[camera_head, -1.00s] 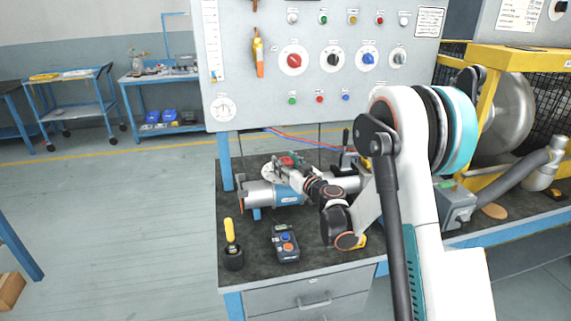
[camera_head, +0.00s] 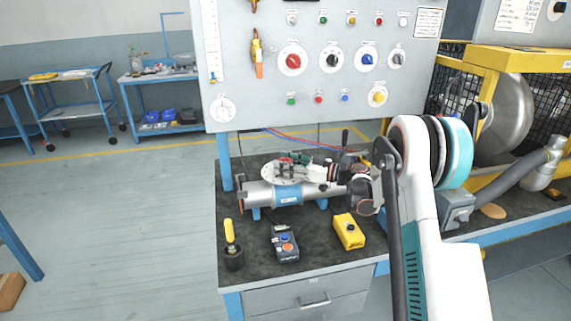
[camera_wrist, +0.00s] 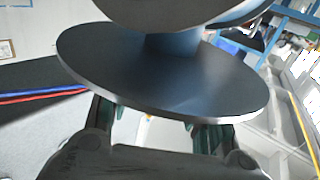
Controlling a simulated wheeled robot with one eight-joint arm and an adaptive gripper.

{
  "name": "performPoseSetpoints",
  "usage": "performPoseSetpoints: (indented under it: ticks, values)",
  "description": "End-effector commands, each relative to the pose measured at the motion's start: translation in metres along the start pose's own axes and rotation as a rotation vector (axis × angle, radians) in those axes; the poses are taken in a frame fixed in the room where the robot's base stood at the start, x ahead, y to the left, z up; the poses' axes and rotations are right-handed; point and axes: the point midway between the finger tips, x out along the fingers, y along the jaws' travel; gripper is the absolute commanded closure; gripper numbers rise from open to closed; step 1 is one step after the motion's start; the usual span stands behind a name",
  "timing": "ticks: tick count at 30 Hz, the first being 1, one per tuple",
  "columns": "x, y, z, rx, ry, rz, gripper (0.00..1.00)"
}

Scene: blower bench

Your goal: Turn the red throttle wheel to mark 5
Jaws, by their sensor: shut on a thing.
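The red throttle wheel (camera_head: 284,160) shows as a small patch of red above a pale round dial plate (camera_head: 283,176), over a silver pipe with a blue band (camera_head: 286,194). My gripper (camera_head: 294,159) reaches in from the right and is shut on the wheel, its fingers covering most of it. In the wrist view the plate is a large grey disc (camera_wrist: 160,80) seen from its plain side. My gripper (camera_wrist: 157,122) has a finger at each side beyond it, tips and wheel hidden behind the disc. Mark numbers and the pointer are not readable.
A control panel (camera_head: 320,110) with knobs and lamps stands behind the bench (camera_head: 300,262). A yellow box (camera_head: 348,231), a grey button box (camera_head: 285,243) and a yellow-handled tool (camera_head: 231,245) stand in front of the pipe. A yellow-framed blower (camera_head: 500,62) is at right.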

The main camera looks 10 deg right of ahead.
Motion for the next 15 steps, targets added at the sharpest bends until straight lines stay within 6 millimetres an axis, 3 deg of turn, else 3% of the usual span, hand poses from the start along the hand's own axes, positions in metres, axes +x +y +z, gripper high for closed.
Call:
performPoseSetpoints:
  ticks: [14,15]
  values:
    - [0.0006,0.0009,-0.0012,0.001,0.002,-0.013,0.79]
    - [0.0007,0.0009,-0.0012,0.001,0.002,-0.013,0.51]
